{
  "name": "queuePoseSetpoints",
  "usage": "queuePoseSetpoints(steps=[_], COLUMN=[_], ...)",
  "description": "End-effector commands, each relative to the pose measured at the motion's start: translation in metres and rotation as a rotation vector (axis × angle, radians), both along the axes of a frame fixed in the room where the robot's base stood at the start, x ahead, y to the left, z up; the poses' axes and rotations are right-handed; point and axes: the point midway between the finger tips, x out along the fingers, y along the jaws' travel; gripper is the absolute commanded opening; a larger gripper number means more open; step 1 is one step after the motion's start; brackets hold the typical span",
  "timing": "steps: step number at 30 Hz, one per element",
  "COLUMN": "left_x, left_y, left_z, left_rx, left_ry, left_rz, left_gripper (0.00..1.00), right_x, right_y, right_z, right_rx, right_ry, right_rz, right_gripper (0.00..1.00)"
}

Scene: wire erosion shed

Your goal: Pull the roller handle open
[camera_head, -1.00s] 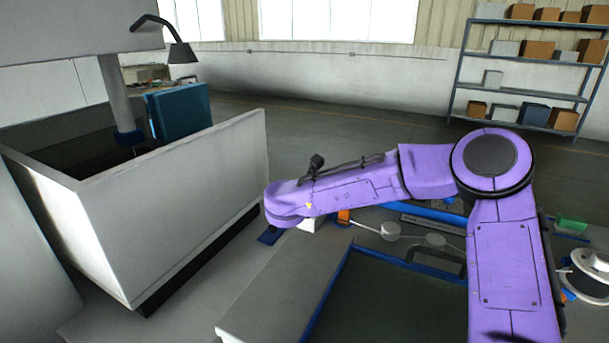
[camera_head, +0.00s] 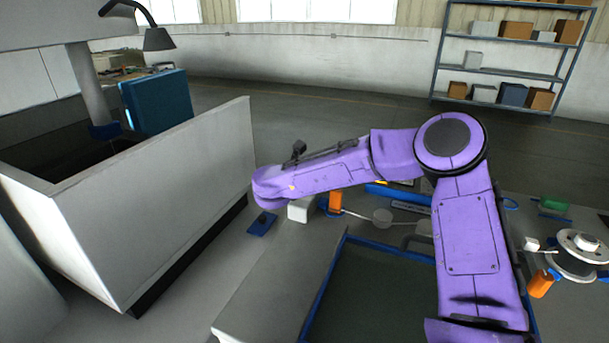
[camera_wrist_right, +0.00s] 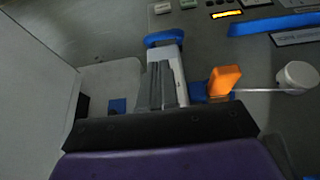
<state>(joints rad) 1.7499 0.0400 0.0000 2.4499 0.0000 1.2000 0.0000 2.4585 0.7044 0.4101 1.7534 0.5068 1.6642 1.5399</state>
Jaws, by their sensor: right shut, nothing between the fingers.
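An orange handle (camera_head: 335,201) stands on the machine just right of a white block (camera_head: 300,210). It also shows in the wrist view as an orange handle (camera_wrist_right: 224,80) beside a thin rod that runs right to a round pale roller (camera_wrist_right: 297,77). The frames do not show for sure that this is the roller handle. My right gripper (camera_wrist_right: 160,66) is shut and empty. Its fingers are left of the orange handle, apart from it, over or beside the white block (camera_wrist_right: 180,70). In the head view my right forearm hides the gripper. My left gripper is out of view.
A high pale tank wall (camera_head: 150,200) stands left of the arm. A blue-edged dark panel (camera_head: 385,290) lies in front. A spool (camera_head: 580,255) with another orange lever (camera_head: 541,284) is at the right. A blue bar (camera_wrist_right: 285,24) lies beyond the roller.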

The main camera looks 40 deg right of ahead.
Motion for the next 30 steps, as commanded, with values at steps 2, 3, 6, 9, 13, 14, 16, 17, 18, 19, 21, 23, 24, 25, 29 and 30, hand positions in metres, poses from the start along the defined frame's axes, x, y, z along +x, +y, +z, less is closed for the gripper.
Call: queuePoseSetpoints(steps=[2,3,6,9,13,14,16,17,18,19,21,23,24,25,29,30], left_x=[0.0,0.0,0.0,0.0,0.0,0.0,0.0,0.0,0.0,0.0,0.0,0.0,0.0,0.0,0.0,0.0], left_y=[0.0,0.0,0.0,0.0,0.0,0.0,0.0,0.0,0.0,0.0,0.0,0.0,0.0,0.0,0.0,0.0], left_z=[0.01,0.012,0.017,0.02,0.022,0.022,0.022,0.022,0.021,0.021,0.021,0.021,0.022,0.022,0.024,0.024], left_rx=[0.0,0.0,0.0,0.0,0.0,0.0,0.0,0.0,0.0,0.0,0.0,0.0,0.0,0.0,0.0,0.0], left_ry=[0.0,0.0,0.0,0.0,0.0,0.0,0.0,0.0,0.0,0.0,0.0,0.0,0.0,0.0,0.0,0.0], left_rz=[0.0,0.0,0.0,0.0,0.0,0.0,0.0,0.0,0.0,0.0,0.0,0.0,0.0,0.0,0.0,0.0], left_gripper=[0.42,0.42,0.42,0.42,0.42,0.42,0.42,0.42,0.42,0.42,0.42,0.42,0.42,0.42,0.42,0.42], right_x=[0.006,0.01,0.017,0.023,0.027,0.028,0.028,0.028,0.028,0.028,0.028,0.028,0.028,0.028,0.028,0.029], right_y=[-0.014,-0.021,-0.035,-0.046,-0.054,-0.054,-0.055,-0.055,-0.055,-0.055,-0.055,-0.055,-0.055,-0.055,-0.056,-0.057], right_z=[-0.004,-0.007,-0.015,-0.021,-0.026,-0.026,-0.027,-0.027,-0.028,-0.028,-0.027,-0.027,-0.027,-0.027,-0.024,-0.023], right_rx=[0.001,0.001,0.0,0.0,0.0,0.0,0.0,0.0,0.0,0.0,0.0,0.0,0.001,0.003,0.02,0.03], right_ry=[0.003,0.003,0.002,0.001,-0.001,-0.001,-0.001,-0.001,0.0,0.0,0.0,0.0,0.0,0.001,0.009,0.013], right_rz=[-0.002,-0.003,-0.001,-0.002,0.0,0.0,0.0,0.0,0.0,0.0,0.0,0.0,0.0,0.0,0.001,-0.001], right_gripper=[0.0,0.0,0.0,0.0,0.0,0.0,0.0,0.0,0.0,0.0,0.0,0.0,0.0,0.0,0.0,0.0])
